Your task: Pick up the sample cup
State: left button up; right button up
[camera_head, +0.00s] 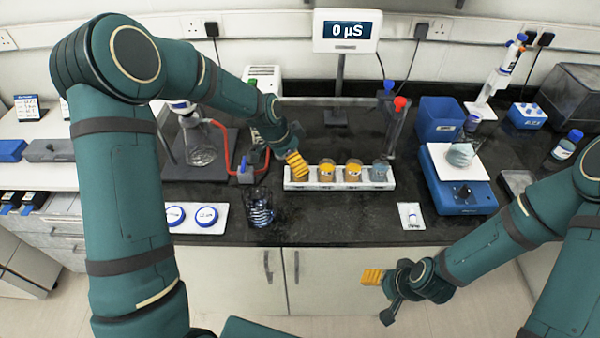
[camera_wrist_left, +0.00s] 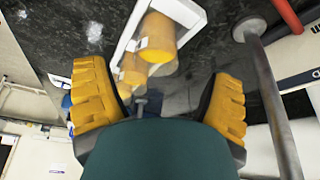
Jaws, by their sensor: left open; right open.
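A white rack (camera_head: 310,186) on the black bench holds orange-filled cups (camera_head: 326,171) and, at its right end, a grey-blue cup (camera_head: 379,171). Which one is the sample cup I cannot tell. My left gripper (camera_head: 297,165) is over the rack's left end, and its yellow fingers hide what stands there. In the left wrist view my left gripper (camera_wrist_left: 157,78) is open, with orange cups (camera_wrist_left: 157,40) beyond and between its fingers. My right gripper (camera_head: 380,294) is open and empty, low in front of the bench.
A glass beaker (camera_head: 258,208) and a white tray with round blue-rimmed dishes (camera_head: 190,216) are left of the rack. A blue balance (camera_head: 462,194) is at right. A stand with a red knob (camera_head: 399,104) rises behind the rack. A small white card (camera_head: 411,216) lies in front.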

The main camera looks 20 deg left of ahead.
pick_arm(q)
jog(key=shift+s+x, duration=0.2)
jog(key=shift+x, duration=2.6)
jog(key=shift+d, duration=0.15)
jog(key=c, duration=1.3)
